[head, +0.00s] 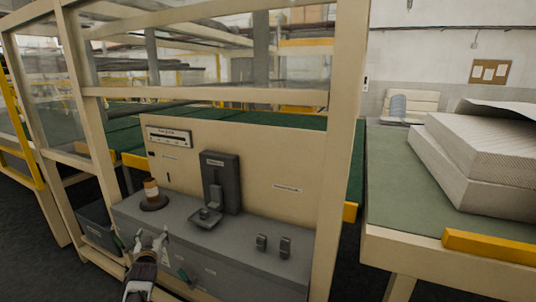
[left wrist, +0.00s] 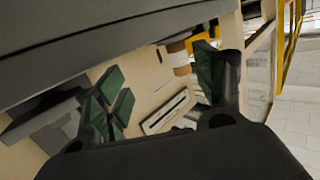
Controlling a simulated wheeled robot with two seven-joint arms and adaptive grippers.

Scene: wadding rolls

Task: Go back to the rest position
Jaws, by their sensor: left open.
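My left gripper (head: 152,240) is at the lower left of the head view, in front of the grey bench top (head: 245,240). Its fingers are apart and nothing shows between them. In the left wrist view my left gripper (left wrist: 158,92) shows green-padded fingers spread wide. A brown and white roll (head: 151,189) stands upright on a dark round base on the bench, behind the gripper and apart from it in the head view. A roll also shows in the left wrist view (left wrist: 181,58), close to the right finger in the picture. My right gripper is not in view.
A dark grey device (head: 219,180) with a small tray stands mid-bench, with two small dark blocks (head: 285,247) to its right. Beige frame posts (head: 338,150) surround the bench. A dark bin (head: 97,226) is at left. A green-topped table (head: 400,190) bears white slabs (head: 480,160).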

